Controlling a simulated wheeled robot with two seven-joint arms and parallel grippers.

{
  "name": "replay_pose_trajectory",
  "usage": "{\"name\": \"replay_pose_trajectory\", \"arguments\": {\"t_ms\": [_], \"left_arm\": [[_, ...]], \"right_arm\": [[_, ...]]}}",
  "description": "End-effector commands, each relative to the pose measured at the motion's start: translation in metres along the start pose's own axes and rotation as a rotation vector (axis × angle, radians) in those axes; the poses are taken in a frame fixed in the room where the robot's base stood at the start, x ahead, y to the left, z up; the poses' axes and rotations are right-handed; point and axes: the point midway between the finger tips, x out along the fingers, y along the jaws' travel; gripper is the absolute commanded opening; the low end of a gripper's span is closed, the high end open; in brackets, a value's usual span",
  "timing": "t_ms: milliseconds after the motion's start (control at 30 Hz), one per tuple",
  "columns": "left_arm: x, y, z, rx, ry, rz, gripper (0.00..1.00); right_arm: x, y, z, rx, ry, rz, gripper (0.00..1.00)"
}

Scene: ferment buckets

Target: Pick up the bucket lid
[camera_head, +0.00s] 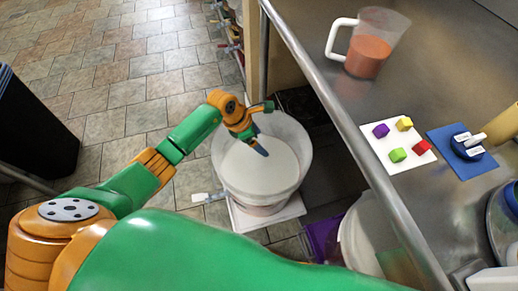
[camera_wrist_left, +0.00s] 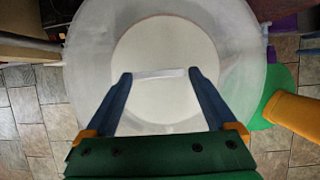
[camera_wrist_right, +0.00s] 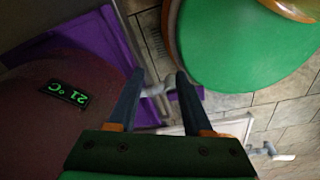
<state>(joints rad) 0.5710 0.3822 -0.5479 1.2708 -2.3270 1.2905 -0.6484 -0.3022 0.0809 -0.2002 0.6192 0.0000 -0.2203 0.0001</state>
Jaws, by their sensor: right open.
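A translucent bucket (camera_head: 233,185) with a pale round surface inside stands low beside the counter. From above in the left wrist view, a clear round rim (camera_wrist_left: 85,70) circles that pale disc. A short whitish bar (camera_wrist_left: 160,73), which looks like a lid handle, spans the gap between my left fingertips. My left gripper (camera_head: 262,130) is over the bucket; its fingers (camera_wrist_left: 160,76) stand wide apart, and I cannot tell whether they press on the bar. My right gripper (camera_wrist_right: 160,78) is open, beside a dark red bucket (camera_wrist_right: 50,110) reading 21 °C; a pale spigot-like piece (camera_wrist_right: 157,89) shows between its fingertips.
A metal counter (camera_head: 330,110) on the right holds a jug (camera_head: 368,52), a white board (camera_head: 375,150) with coloured cubes and a blue mat (camera_head: 480,178). A second pale bucket (camera_head: 362,240) stands below its edge. Tiled floor (camera_head: 110,90) lies open at left.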

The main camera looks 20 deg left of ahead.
Motion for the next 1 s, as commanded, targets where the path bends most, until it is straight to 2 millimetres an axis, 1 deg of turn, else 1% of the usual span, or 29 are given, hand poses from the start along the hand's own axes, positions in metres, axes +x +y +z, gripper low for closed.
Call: {"name": "replay_pose_trajectory", "arguments": {"t_ms": [33,67,100,167,200,367,467,500,533,633,667,767,900,933,1000], "left_arm": [[0.01,-0.01,-0.013,-0.012,0.036,-0.034,0.49],[0.01,-0.01,-0.013,-0.013,0.036,-0.034,0.41],[0.011,-0.01,-0.013,-0.014,0.036,-0.034,0.3],[0.011,-0.01,-0.013,-0.014,0.036,-0.035,0.14],[0.011,-0.01,-0.013,-0.015,0.035,-0.034,0.11],[0.011,-0.01,-0.013,-0.016,0.035,-0.034,0.1],[0.007,-0.009,-0.011,-0.015,0.034,-0.034,0.1],[0.004,-0.009,-0.01,-0.015,0.034,-0.033,0.0],[0.0,-0.009,-0.008,-0.016,0.033,-0.033,0.0],[-0.018,-0.007,0.0,-0.012,0.031,-0.028,0.0],[-0.026,-0.003,-0.001,-0.015,0.031,-0.024,0.0],[-0.054,0.011,-0.005,-0.016,0.029,-0.02,0.0],[-0.097,0.027,-0.011,-0.011,0.029,-0.011,0.0],[-0.101,0.031,-0.016,-0.013,0.031,-0.01,0.0],[-0.116,0.04,-0.025,-0.011,0.032,-0.006,0.0]], "right_arm": [[0.003,0.0,0.0,0.0,0.001,0.0,0.5],[0.003,0.0,-0.001,0.0,0.002,0.0,0.5],[0.003,0.0,-0.001,0.0,0.003,0.001,0.5],[0.003,0.0,-0.001,0.0,0.003,0.001,0.5],[0.003,0.0,-0.001,0.0,0.003,0.001,0.5],[0.004,0.0,-0.002,0.0,0.004,0.001,0.5],[0.003,0.0,-0.002,0.0,0.004,0.001,0.5],[0.003,0.0,-0.002,0.0,0.004,0.001,0.5],[0.002,0.0,-0.002,0.0,0.004,0.001,0.5],[0.001,0.0,-0.002,0.0,0.004,0.001,0.5],[0.0,0.0,-0.002,0.0,0.004,0.001,0.5],[0.0,0.0,-0.002,0.0,0.004,0.0,0.5],[0.002,0.0,-0.002,0.0,0.004,0.0,0.5],[0.005,0.0,-0.002,0.0,0.004,0.0,0.5],[0.009,0.0,-0.002,0.001,0.004,0.0,0.5]]}}
